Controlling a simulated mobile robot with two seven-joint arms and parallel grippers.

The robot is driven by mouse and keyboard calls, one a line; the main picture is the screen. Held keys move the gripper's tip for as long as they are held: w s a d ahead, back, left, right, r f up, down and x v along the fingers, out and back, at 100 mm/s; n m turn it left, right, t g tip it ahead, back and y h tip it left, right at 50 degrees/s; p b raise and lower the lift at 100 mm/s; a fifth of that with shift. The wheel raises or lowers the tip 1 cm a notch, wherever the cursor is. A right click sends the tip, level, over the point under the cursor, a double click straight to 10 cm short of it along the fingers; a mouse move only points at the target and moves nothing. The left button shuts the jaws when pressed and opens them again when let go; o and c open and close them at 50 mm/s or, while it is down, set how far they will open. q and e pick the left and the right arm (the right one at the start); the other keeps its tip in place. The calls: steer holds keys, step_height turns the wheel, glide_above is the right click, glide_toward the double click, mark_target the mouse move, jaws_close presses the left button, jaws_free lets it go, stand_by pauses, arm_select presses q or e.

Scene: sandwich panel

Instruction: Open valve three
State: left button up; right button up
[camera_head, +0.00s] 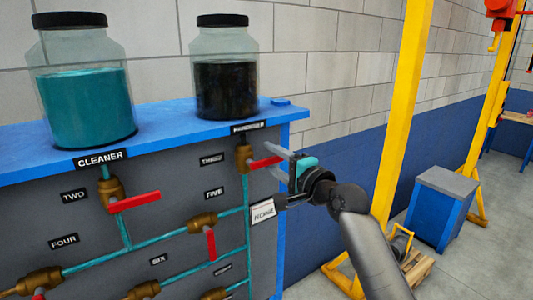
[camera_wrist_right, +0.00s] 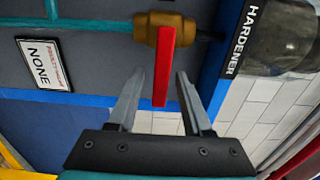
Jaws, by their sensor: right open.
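Valve three has a brass body (camera_head: 243,158) and a red lever (camera_head: 264,163), below the hardener jar at the panel's right end. Its lever points right, crosswise to the vertical teal pipe. My right gripper (camera_head: 279,161) comes in from the right, at the lever's free end. In the right wrist view the red lever (camera_wrist_right: 165,65) reaches between the two open fingers (camera_wrist_right: 156,82), with a visible gap on both sides. The brass body (camera_wrist_right: 165,28) is beyond the fingertips. The "THREE" label (camera_head: 212,159) is left of the valve. My left gripper is not in view.
The cleaner jar (camera_head: 85,105) and dark hardener jar (camera_head: 225,88) stand on the blue panel top (camera_head: 165,122). Valve two's lever (camera_head: 134,202) and valve five's lever (camera_head: 211,245) are nearby. A "NONE" sign (camera_head: 262,212) hangs below my gripper. A yellow post (camera_head: 403,100) stands right.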

steer(key=shift+x, duration=1.25)
jaws_close()
stand_by(0.7)
